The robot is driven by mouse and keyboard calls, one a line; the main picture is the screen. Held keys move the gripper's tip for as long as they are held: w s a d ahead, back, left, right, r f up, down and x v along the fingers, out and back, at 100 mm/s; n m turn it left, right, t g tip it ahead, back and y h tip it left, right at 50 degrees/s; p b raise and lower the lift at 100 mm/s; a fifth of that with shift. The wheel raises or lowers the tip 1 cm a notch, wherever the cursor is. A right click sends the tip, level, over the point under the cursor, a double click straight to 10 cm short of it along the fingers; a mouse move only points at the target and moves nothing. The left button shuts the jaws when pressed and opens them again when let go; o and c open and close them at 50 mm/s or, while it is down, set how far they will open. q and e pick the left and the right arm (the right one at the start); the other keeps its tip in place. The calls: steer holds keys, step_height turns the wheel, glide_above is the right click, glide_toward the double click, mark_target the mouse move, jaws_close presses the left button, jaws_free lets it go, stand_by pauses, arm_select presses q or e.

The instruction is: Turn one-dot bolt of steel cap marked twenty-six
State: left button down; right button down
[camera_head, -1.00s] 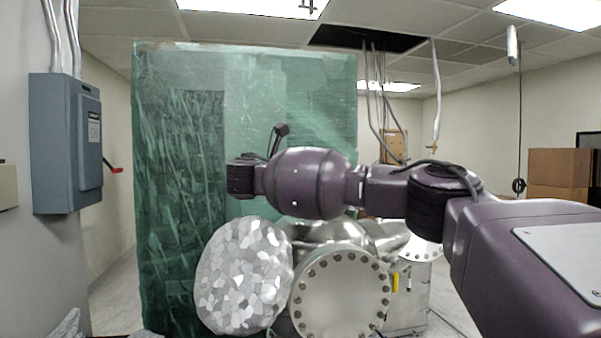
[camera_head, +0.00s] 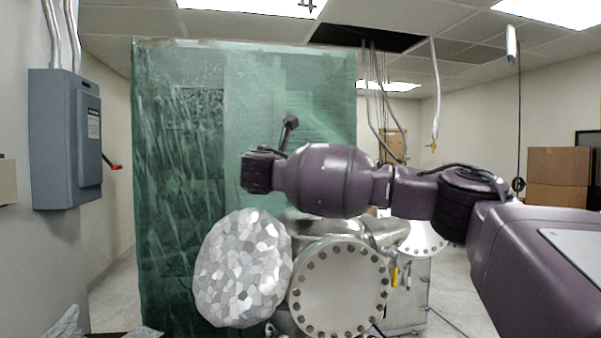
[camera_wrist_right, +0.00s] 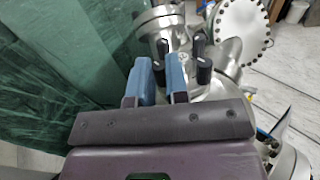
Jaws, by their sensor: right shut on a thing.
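A round steel cap (camera_head: 340,287) with a ring of bolts faces me low in the middle of the head view. A second bolted steel cap (camera_head: 425,238) shows behind it to the right; a bolted cap (camera_wrist_right: 243,30) also shows in the right wrist view. No number or dot mark is readable. My right gripper (camera_wrist_right: 159,75) has blue fingers, shut on a dark knob-like piece (camera_wrist_right: 163,48) that is partly hidden between them. Two similar dark pieces (camera_wrist_right: 204,70) stand just right of the fingers. My left gripper is not in view.
A grey mosaic disc (camera_head: 243,268) stands left of the front cap. Green translucent sheeting (camera_head: 178,190) hangs behind. A grey electrical box (camera_head: 65,140) with a red lever is on the left wall. Cardboard boxes (camera_head: 558,175) are at the far right.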

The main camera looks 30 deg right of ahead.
steer(key=shift+t+y, duration=0.3)
steer(key=shift+t, duration=0.1)
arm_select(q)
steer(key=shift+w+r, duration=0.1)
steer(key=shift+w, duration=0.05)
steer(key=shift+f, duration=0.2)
arm_select(e)
steer(key=c, duration=1.1)
jaws_free()
steer(key=shift+s+a, duration=0.1)
steer(key=shift+a, duration=0.05)
arm_select(q)
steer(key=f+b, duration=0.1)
steer(key=b, duration=0.1)
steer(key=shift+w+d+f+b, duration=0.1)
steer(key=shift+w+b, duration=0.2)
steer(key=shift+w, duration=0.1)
arm_select(e)
steer(key=v, duration=1)
steer(key=shift+s+a, duration=0.15)
steer(key=shift+a, duration=0.1)
